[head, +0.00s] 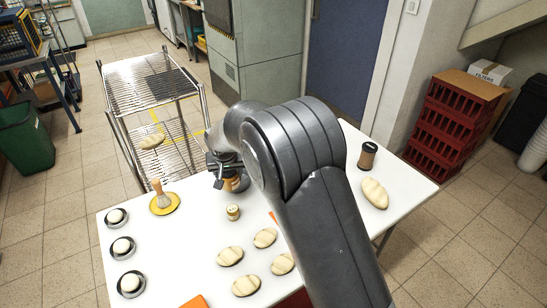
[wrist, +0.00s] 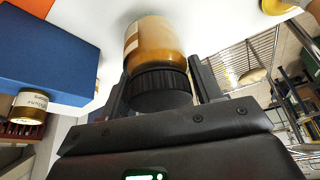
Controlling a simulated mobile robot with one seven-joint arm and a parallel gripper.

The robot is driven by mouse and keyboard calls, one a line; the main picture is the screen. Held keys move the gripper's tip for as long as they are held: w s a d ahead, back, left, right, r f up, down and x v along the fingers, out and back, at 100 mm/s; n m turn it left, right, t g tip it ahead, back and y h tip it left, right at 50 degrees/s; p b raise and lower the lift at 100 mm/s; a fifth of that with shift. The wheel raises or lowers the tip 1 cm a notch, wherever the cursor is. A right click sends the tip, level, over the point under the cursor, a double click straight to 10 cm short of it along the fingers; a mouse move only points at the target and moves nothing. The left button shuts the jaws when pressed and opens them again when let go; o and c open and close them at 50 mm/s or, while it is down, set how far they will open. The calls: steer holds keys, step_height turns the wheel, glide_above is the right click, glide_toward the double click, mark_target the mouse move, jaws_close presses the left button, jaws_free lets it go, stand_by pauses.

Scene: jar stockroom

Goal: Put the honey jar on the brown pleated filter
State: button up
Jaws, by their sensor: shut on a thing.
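The honey jar (wrist: 155,45) is amber with a black lid and a pale label. In the wrist view its lid sits between the two fingers of my gripper (wrist: 160,92), which is shut on it. In the head view my gripper (head: 226,168) is over the white table, left of my arm, with part of the amber jar (head: 236,184) showing below it. I cannot tell whether the jar touches the table. I cannot make out a brown pleated filter in either view; my arm hides part of the table.
A small pale-topped jar (head: 233,212) stands just in front of the held jar. Several loaf-shaped pieces (head: 230,256) lie nearer. A dark-lidded jar (head: 367,155) stands right. The wrist view shows a blue box (wrist: 50,50).

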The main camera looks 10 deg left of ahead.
step_height(320, 180, up, 16)
steer(key=r, duration=0.1)
steer(key=w+d+m+h, duration=0.1)
steer(key=w+d+m, duration=0.1)
steer(key=w+d, duration=0.95)
steer(key=w+d+m, duration=0.1)
steer(key=w+d, duration=0.8)
steer(key=d, duration=0.5)
steer(key=w+d+m+h, duration=0.1)
steer(key=w+d, duration=0.2)
steer(key=d, duration=1.3)
steer(key=w+d+m, duration=0.2)
steer(key=w+d, duration=0.1)
steer(key=d, duration=1.3)
glide_above(370, 145)
step_height(370, 145, down, 13)
steer(key=shift+w+d+f+t, duration=0.1)
steer(key=shift+f+t, duration=0.2)
steer(key=shift+f, duration=1.5)
steer(key=shift+f, duration=0.15)
